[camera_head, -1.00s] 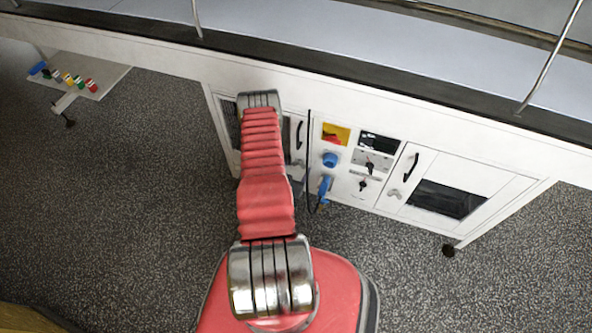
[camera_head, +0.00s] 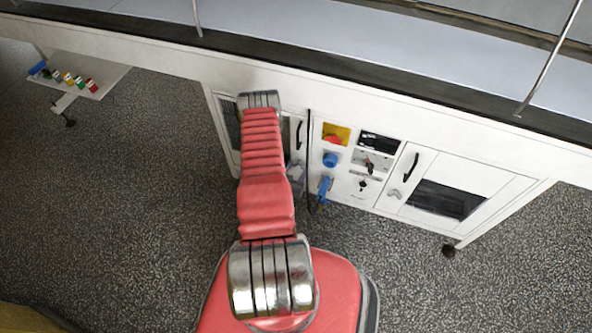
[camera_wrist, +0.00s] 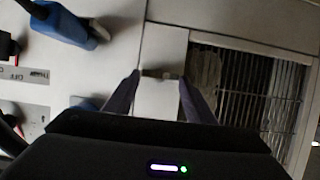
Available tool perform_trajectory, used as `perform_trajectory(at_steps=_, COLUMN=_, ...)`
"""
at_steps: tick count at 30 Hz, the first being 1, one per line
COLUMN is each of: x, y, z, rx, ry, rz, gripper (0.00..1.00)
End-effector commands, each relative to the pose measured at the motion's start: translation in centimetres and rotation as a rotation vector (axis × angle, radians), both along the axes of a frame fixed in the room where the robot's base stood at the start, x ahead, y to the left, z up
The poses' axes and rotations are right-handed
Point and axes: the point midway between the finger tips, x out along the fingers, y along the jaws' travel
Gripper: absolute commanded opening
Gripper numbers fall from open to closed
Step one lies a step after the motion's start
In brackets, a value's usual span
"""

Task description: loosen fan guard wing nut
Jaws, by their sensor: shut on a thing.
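The fan guard (camera_wrist: 250,95) is a dark slatted grille in a pale frame, at the right of the wrist view. In the head view part of the dark mesh panel (camera_head: 230,122) shows left of my arm. My gripper (camera_wrist: 159,77) reaches to the panel just left of the grille. Its two fingertips are shut on a small dull metal piece, the wing nut (camera_wrist: 160,73), at the frame's edge. The nut's wings and thread are too small to make out. In the head view my arm hides the nut and most of the gripper.
A blue plug (camera_wrist: 65,22) hangs left of my gripper; it also shows in the head view (camera_head: 324,188). Right of it are switches (camera_head: 364,184), a red-on-yellow emergency button (camera_head: 335,136) and a door handle (camera_head: 410,167). The conveyor's edge overhangs the cabinet.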

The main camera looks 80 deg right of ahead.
Motion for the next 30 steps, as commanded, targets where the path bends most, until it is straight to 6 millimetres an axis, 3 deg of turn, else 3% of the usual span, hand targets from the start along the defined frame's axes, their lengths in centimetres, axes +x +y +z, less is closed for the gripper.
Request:
perform_trajectory(at_steps=14, x=0.4, y=-0.3, z=0.0, rx=0.012, ry=0.127, rz=0.002, gripper=0.28)
perform_trajectory(at_steps=30, x=1.3, y=-0.3, z=-0.4, rx=0.055, ry=0.588, rz=0.004, gripper=0.28)
